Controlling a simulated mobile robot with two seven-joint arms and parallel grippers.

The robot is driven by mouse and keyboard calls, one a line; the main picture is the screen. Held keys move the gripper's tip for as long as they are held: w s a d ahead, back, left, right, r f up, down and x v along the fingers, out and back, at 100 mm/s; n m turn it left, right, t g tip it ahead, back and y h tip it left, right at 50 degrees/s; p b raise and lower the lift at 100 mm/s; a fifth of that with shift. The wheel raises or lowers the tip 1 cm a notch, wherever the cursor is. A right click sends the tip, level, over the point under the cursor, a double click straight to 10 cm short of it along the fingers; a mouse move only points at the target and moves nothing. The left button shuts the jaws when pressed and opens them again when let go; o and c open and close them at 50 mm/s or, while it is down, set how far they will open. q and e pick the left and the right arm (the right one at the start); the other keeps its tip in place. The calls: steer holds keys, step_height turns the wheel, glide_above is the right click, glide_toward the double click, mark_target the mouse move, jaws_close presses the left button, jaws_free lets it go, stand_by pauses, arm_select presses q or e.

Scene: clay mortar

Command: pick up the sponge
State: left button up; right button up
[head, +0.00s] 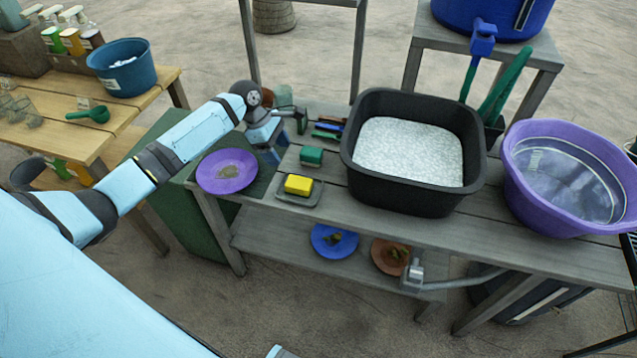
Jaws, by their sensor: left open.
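A yellow sponge (298,184) lies in a small grey dish (312,198) near the front edge of the grey wooden table, between the purple plate and the black tub. My left gripper (291,118) is open and empty over the table's back left part. It is behind and above the sponge, slightly to its left, and clearly apart from it. Its fingers are small and partly hard to make out. My right gripper is not in view.
A green block or brush (311,157) lies just behind the sponge. A purple plate (227,171) is to its left. A black tub (362,188) of white grains and a purple basin (517,190) stand to its right. Small tools (328,129) lie behind.

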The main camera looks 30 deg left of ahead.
mark_target(298, 182)
arm_select(q)
steer(key=x, duration=0.7)
steer(key=shift+s+f+b, duration=0.15)
steer(key=shift+s+b, duration=0.05)
steer(key=shift+b, duration=0.2)
steer(key=shift+w+d+f, duration=0.15)
steer(key=shift+d+f, duration=0.2)
steer(key=shift+f, duration=0.25)
steer(key=x, duration=0.4)
steer(key=shift+w+d+f+b, duration=0.15)
steer(key=shift+w+d+b, duration=0.1)
steer(key=shift+b, duration=0.15)
steer(key=shift+f, duration=0.1)
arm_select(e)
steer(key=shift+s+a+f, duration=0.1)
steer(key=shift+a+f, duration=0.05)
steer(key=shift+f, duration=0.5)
arm_select(q)
steer(key=shift+c, duration=0.5)
steer(key=c, duration=0.6)
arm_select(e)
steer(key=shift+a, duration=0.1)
